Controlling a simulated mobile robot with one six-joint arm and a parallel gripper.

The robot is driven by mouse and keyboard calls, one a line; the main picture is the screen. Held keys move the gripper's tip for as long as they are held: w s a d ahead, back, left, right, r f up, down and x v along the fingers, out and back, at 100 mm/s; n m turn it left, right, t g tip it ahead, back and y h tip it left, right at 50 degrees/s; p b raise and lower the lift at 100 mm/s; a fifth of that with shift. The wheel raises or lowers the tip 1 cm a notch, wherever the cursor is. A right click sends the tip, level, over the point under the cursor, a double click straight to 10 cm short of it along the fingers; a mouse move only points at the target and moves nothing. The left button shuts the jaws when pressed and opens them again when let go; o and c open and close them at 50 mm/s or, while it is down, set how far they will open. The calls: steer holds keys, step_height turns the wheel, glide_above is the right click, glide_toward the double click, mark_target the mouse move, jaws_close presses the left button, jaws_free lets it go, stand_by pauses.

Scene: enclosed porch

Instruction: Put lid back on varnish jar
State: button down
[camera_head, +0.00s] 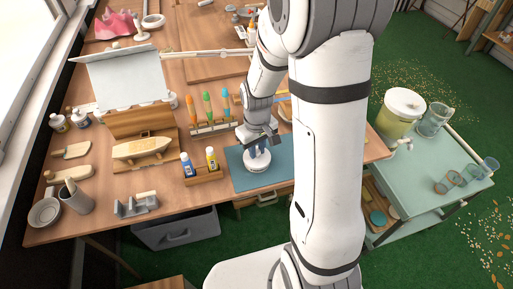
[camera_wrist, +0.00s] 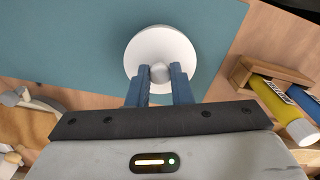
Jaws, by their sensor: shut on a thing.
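A round white lid (camera_wrist: 150,42) with a grey knob (camera_wrist: 159,72) shows over the blue mat (camera_wrist: 60,50) in the wrist view. My gripper (camera_wrist: 159,76) is shut on the knob, one blue finger on each side. In the head view my gripper (camera_head: 258,146) points down over the mat (camera_head: 280,170), right above the white round piece (camera_head: 257,164). I cannot tell whether this is the lid alone or the lid over the jar. No separate varnish jar can be made out for certain.
A wooden holder (camera_head: 203,176) with blue and yellow bottles stands just left of the mat. A rack (camera_head: 212,127) with colored-handled tools is behind it. A boat model (camera_head: 143,147) lies further left. The mat's right part is clear. A green side table (camera_head: 425,170) with glasses is at right.

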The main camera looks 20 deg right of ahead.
stand_by(0.4)
steer(key=c, duration=0.7)
jaws_free()
steer(key=shift+r+p, duration=1.7)
steer(key=shift+r, duration=0.6)
steer(key=shift+r+p, duration=0.85)
steer(key=shift+r, duration=0.35)
steer(key=shift+c, duration=0.7)
jaws_close()
